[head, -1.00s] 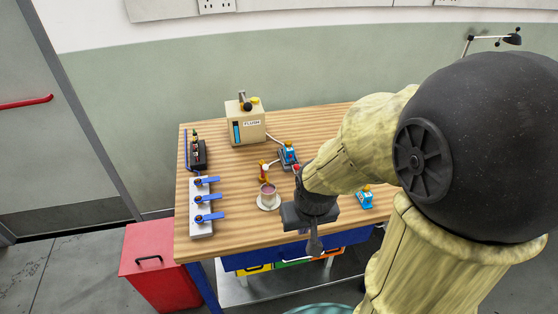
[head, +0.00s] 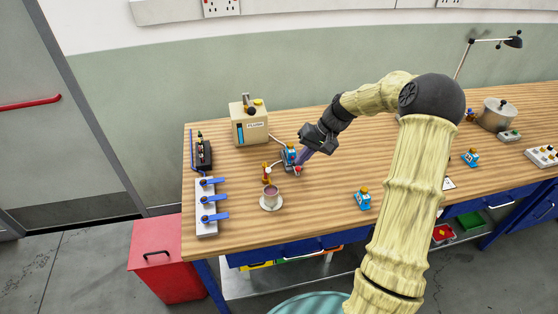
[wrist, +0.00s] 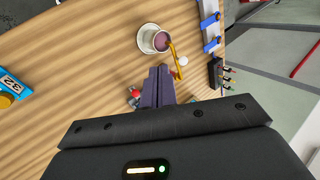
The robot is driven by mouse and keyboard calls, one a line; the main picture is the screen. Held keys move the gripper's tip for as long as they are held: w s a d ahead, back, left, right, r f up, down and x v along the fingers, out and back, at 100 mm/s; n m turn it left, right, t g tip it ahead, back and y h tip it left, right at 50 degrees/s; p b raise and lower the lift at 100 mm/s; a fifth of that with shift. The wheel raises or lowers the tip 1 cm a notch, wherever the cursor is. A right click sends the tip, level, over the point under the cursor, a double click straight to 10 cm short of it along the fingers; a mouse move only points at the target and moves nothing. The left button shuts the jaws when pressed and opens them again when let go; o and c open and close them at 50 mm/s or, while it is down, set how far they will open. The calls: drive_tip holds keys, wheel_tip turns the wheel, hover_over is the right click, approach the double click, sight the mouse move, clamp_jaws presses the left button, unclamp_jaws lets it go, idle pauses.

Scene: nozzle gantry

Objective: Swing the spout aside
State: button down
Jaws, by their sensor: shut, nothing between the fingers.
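The spout (head: 266,173) is a thin orange-gold arm with a white knob, standing just behind a cup (head: 271,190) on a white saucer. In the wrist view the gold spout (wrist: 174,52) reaches over the rim of the cup (wrist: 146,31), which holds a purplish liquid. My gripper (head: 300,162) is shut and empty, close beside a small blue device (head: 289,153) to the right of the spout. In the wrist view my purple-grey fingertips (wrist: 159,72) point at the spout's side with a small gap. Whether my fingers touch the blue device is unclear.
A beige box (head: 249,124) labelled FLUSH stands behind. A white block with several blue levers (head: 214,201) and a black switch box (head: 203,153) are at the left. A blue numbered block (head: 363,199) sits to the right. The wooden table (head: 320,205) is clear in front of my gripper.

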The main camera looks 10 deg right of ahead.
drive_tip(key=shift+m+t+y, duration=0.3)
drive_tip(key=shift+t+y, duration=0.2)
drive_tip(key=shift+y, duration=0.4)
drive_tip(key=w+d, duration=0.1)
drive_tip(key=d, duration=0.1)
drive_tip(key=w+d+r, duration=0.1)
drive_tip(key=w+d, duration=0.1)
drive_tip(key=shift+d+r+p, duration=0.1)
drive_tip(key=shift+p, duration=0.2)
drive_tip(key=p, duration=0.6)
approach(268, 171)
wheel_tip(268, 171, down, 6)
drive_tip(key=w+a, duration=0.1)
drive_tip(key=a, duration=0.2)
drive_tip(key=shift+w+d, duration=0.2)
drive_tip(key=shift+d, duration=0.05)
